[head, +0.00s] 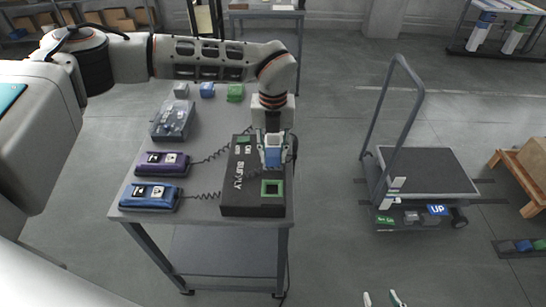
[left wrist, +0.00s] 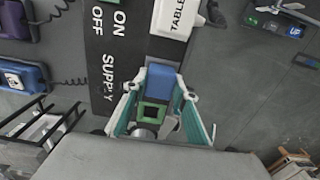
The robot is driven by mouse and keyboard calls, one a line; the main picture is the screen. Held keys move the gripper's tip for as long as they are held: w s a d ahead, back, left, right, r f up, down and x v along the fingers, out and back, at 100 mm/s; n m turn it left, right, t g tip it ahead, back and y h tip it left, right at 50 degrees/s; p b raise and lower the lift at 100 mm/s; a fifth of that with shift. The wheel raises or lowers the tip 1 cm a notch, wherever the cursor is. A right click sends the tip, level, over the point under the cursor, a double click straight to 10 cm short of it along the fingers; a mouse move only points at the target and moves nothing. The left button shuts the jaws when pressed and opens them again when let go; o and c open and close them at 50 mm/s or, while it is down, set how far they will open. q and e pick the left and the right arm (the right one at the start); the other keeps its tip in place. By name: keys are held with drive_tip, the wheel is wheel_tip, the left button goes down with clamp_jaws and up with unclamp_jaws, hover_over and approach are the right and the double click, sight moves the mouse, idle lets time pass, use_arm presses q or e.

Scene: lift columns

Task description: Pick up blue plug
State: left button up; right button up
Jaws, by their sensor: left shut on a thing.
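The blue plug (head: 272,156) is between the fingers of my left gripper (head: 273,162), over the right side of the black supply box (head: 240,185). In the left wrist view the blue plug (left wrist: 161,82) shows between the teal-and-white fingers, which are shut on it. I cannot tell whether its lower end touches the box. A green-framed square socket (head: 271,188) lies on the box, nearer than the plug. A white block marked TABLE (left wrist: 175,17) shows just beyond the plug. My right gripper (head: 383,299) shows only as two separated fingertips at the bottom edge.
A purple handset (head: 162,164) and a blue handset (head: 150,196) with coiled cords lie left of the box. A clear-lidded case (head: 173,121) and small grey, blue and green blocks stand farther back. A cart (head: 430,170) stands right of the table, with open floor between.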

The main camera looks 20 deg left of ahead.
sight(273, 152)
use_arm(q)
wheel_tip(273, 152, up, 21)
idle(0.8)
drive_tip(key=shift+r, duration=0.35)
drive_tip(key=shift+r+p, duration=0.45)
drive_tip(key=shift+p, duration=0.05)
drive_tip(key=shift+r, duration=0.2)
drive_tip(key=shift+r+p, duration=0.35)
drive_tip(key=shift+p, duration=0.1)
drive_tip(key=shift+r+p, duration=0.5)
drive_tip(key=shift+r, duration=0.15)
